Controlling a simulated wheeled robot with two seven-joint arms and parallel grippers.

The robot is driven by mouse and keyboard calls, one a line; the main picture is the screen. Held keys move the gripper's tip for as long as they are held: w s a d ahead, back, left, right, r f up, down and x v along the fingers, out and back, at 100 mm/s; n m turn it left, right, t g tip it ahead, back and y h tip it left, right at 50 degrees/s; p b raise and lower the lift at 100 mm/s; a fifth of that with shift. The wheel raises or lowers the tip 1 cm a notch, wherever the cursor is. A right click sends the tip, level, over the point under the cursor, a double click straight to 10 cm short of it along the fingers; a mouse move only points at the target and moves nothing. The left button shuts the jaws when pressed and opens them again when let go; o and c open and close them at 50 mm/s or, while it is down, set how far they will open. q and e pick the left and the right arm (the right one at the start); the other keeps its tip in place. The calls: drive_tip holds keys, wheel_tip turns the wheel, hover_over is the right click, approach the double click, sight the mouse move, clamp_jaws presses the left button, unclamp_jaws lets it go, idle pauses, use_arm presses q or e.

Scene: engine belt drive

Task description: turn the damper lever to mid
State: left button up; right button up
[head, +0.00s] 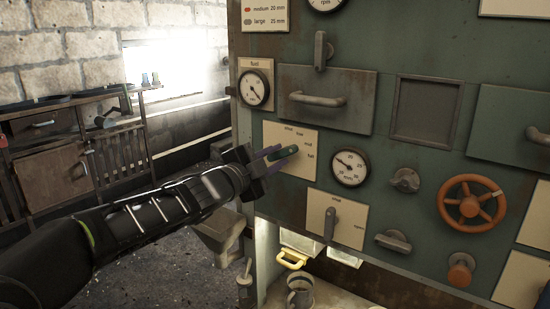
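The damper lever (290,151) is a short dark green handle on a cream plate (312,169) marked shut, low, mid and full. Its visible tip points right, about between the mid and full marks. My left gripper (274,159) is at the lever, with its dark purple fingertips beside the handle. They hide the lever's base and part of the plate. I cannot tell whether the fingers grip it or stand open around it. My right gripper is not in view.
A fuel gauge (254,88) is above the plate and another gauge (350,167) is to its right. A grey lever (330,226) on a lower plate, a drawer handle (317,99) and an orange handwheel (471,203) stick out from the green panel. A workbench (50,170) stands at far left.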

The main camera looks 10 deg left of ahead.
use_arm(q)
drive_tip(key=o, duration=0.3)
drive_tip(key=v, duration=0.7)
drive_tip(key=shift+s, duration=0.35)
